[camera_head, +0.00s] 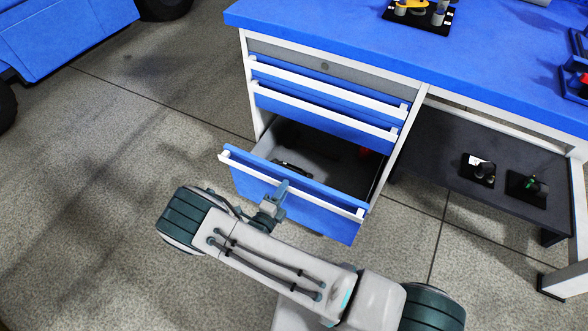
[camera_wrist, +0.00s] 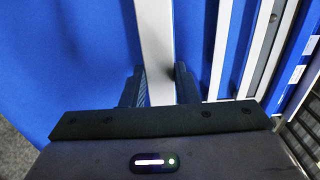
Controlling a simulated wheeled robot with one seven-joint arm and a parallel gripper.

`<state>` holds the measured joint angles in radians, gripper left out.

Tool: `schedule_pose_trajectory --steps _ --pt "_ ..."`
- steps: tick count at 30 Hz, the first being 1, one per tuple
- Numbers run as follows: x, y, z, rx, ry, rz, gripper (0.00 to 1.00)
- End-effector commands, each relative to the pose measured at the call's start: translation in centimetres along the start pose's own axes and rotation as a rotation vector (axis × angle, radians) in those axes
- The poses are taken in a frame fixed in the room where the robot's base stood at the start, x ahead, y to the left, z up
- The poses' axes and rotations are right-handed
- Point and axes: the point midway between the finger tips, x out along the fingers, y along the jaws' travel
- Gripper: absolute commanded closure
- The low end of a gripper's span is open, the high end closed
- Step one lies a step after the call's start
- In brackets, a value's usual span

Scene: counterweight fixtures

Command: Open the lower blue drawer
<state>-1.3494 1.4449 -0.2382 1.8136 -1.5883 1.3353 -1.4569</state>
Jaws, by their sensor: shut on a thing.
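The lower blue drawer (camera_head: 297,192) is pulled out of the workbench, and its inside shows. Its blue front (camera_wrist: 90,60) also fills the left of the wrist view. A white handle bar (camera_head: 320,202) runs along the top of this front. My gripper (camera_head: 273,198) is at the middle of that handle. In the wrist view my gripper (camera_wrist: 160,88) has one finger on each side of the white handle (camera_wrist: 156,50) and is shut on it. Part of the drawer front is hidden behind my arm in the head view.
Two shut blue drawers (camera_head: 325,92) with white handles are above. Small black fixtures (camera_head: 478,170) stand on the dark lower shelf (camera_head: 425,150) at the right. A dark object (camera_head: 292,168) lies in the open drawer. The floor (camera_head: 90,190) at the left is clear.

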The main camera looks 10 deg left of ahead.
Motion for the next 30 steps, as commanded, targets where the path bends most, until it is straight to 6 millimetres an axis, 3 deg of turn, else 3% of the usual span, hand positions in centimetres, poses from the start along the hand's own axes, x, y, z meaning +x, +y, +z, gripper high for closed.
schedule_pose_trajectory --steps 6,15,21,30 --pt "-6.0 0.1 0.0 -0.001 -0.003 0.002 1.0" --pt "-11.6 0.1 0.0 -0.001 0.0 0.002 1.0" --pt "-13.4 0.1 -0.1 -0.001 0.002 0.002 1.0" --pt "-14.0 0.1 0.0 -0.001 0.001 0.001 1.0"
